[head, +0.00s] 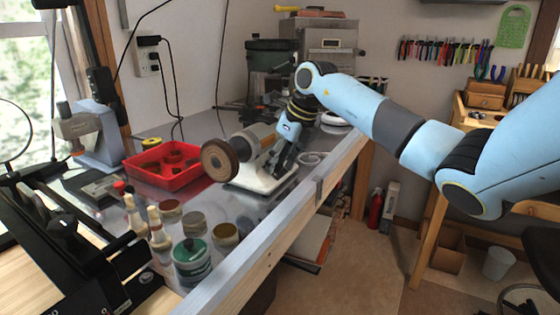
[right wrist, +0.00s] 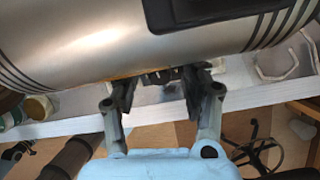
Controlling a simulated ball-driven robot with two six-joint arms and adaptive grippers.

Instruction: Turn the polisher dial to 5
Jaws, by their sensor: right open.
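The polisher stands on the metal bench, with a silver motor body (head: 262,134), a brown wheel (head: 220,160) at its left end and a white base (head: 262,178). My right gripper (head: 276,168) is at the polisher's near right side and covers part of it. In the right wrist view the silver motor body (right wrist: 90,45) fills the top. My right gripper (right wrist: 157,84) is open, its fingertips close to the body's lower edge. A small dark piece shows between the fingertips; I cannot tell if it is the dial. No dial marking is readable. My left gripper is not seen.
A red tray (head: 165,167) lies left of the polisher. Several jars, including a green one (head: 192,262), and small bottles (head: 158,228) stand at the front left. The bench's front edge (head: 270,225) runs close below the polisher. Open floor lies right of the bench.

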